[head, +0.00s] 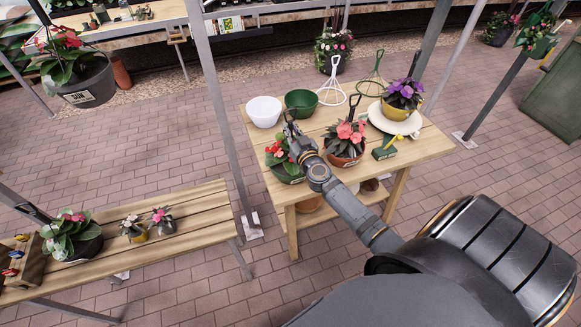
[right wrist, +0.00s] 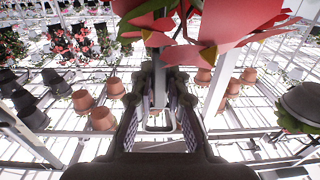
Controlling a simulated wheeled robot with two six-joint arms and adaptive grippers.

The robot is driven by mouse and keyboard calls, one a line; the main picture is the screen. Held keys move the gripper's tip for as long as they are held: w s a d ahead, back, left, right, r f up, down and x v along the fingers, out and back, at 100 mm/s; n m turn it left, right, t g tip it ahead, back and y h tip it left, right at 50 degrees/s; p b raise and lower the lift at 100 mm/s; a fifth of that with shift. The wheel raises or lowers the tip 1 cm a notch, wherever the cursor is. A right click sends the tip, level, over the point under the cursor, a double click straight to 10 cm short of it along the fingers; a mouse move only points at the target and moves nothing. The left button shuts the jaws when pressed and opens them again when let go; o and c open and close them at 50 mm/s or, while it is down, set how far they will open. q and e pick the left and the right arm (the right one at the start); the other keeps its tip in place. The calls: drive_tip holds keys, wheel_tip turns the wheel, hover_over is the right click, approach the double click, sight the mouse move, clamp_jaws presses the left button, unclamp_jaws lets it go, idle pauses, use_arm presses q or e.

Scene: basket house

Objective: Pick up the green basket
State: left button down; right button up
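A green basket (head: 285,176) with red-pink flowers and leaves stands upright at the table's left front. An empty dark green bowl-like basket (head: 301,101) stands behind it. My right gripper (head: 290,122) is above the flowers of the front green basket, in front of the empty one. In the right wrist view the two fingers (right wrist: 157,95) stand apart, with a thin grey upright piece between them; I cannot tell whether it is a handle or something behind. Large red petals (right wrist: 205,35) hang just above the fingertips. My left gripper is not in view.
The wooden table (head: 249,134) also holds a white basket (head: 264,111), a brown pot with coral flowers (head: 346,150), a small green box (head: 384,149), a yellow pot with purple flowers (head: 397,107) and wire stands (head: 331,82). A metal post (head: 218,110) rises left of the table.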

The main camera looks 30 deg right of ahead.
clamp_jaws()
drive_tip(key=shift+r, duration=0.15)
wheel_tip(320, 180, up, 10)
drive_tip(key=p, duration=0.9)
drive_tip(key=shift+w, duration=0.15)
